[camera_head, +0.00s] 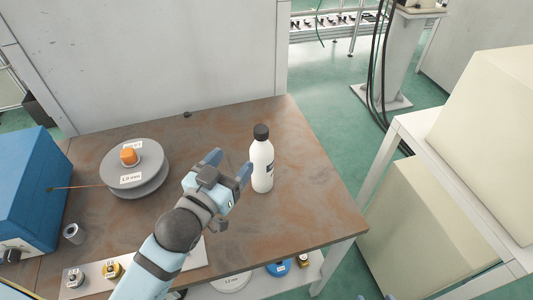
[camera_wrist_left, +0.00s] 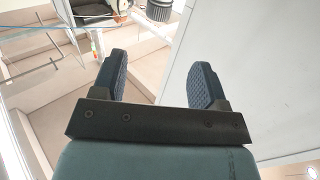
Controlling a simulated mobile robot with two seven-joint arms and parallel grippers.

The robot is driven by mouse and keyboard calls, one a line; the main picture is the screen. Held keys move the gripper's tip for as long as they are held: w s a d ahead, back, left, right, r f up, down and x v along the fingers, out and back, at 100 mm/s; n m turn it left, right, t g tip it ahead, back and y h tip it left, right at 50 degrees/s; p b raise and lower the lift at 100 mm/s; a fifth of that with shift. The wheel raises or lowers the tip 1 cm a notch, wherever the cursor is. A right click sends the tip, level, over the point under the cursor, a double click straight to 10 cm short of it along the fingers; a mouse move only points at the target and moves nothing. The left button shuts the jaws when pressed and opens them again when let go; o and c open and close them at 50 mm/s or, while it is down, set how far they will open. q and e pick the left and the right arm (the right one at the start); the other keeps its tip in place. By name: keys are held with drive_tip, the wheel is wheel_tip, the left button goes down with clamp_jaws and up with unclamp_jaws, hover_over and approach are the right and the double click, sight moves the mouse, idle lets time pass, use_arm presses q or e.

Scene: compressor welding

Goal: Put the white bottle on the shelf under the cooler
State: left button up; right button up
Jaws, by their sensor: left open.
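The white bottle (camera_head: 262,165) with a black cap stands upright near the middle of the brown worktable (camera_head: 310,210). My left gripper (camera_head: 229,165) is open and empty, just left of the bottle, with its fingers apart and pointing away from me. In the left wrist view the open fingers (camera_wrist_left: 159,65) show with nothing between them. A dark ribbed round piece (camera_wrist_left: 160,10), perhaps the cap, shows at the top edge there. Small bluish tips at the bottom edge of the head view may be my right gripper (camera_head: 376,297). No cooler is clearly identifiable.
A grey spool (camera_head: 135,185) and a blue box (camera_head: 30,190) stand on the table's left part. A white rack (camera_head: 440,180) at right carries a cream box (camera_head: 490,100), with another box (camera_head: 415,225) below. A low shelf (camera_head: 310,275) under the table holds spools.

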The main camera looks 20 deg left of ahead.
sight(257, 133)
use_arm(q)
drive_tip(key=w+d, duration=0.1)
drive_tip(key=w, duration=0.3)
drive_tip(key=w+p, duration=0.1)
drive_tip(key=w, duration=0.3)
drive_tip(key=w+d, duration=0.1)
drive_tip(key=w, duration=0.3)
drive_tip(key=shift+w+d+f+p, duration=0.15)
drive_tip(key=shift+d+f+p, duration=0.05)
drive_tip(key=shift+d+p, duration=0.2)
drive_tip(key=shift+a, duration=0.1)
use_arm(e)
drive_tip(key=shift+s+r, duration=0.55)
drive_tip(key=shift+r, duration=0.25)
use_arm(q)
drive_tip(key=shift+r, duration=0.1)
clamp_jaws()
use_arm(e)
drive_tip(key=shift+f, duration=0.2)
